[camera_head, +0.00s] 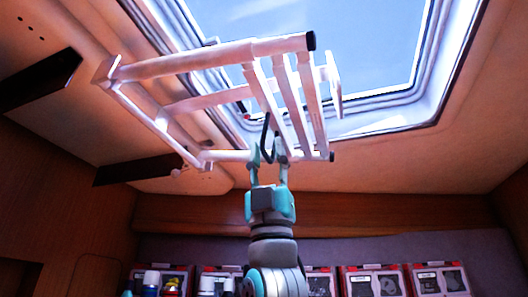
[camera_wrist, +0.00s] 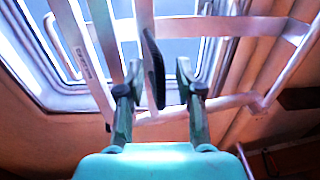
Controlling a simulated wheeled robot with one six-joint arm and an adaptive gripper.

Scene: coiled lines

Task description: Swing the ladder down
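The white ladder (camera_head: 205,60) hangs folded below the roof hatch, with its rails and several slats close under the opening. It also fills the upper part of the wrist view (camera_wrist: 235,27). A black loop-like handle (camera_head: 265,135) hangs at its lower side. It shows as a dark strip in the wrist view (camera_wrist: 153,70). My gripper (camera_head: 268,158) reaches up from below with its fingers spread. In the wrist view the fingertips (camera_wrist: 160,93) stand on either side of the black handle, with gaps visible on both sides. I cannot tell the handle's exact depth between them.
The hatch frame (camera_head: 452,75) surrounds bright sky. Dark brackets (camera_head: 137,170) stick out from the sloping ceiling at left. Red-edged boxes (camera_head: 372,281) and small bottles (camera_head: 151,283) line a shelf below. The space right of my arm is clear.

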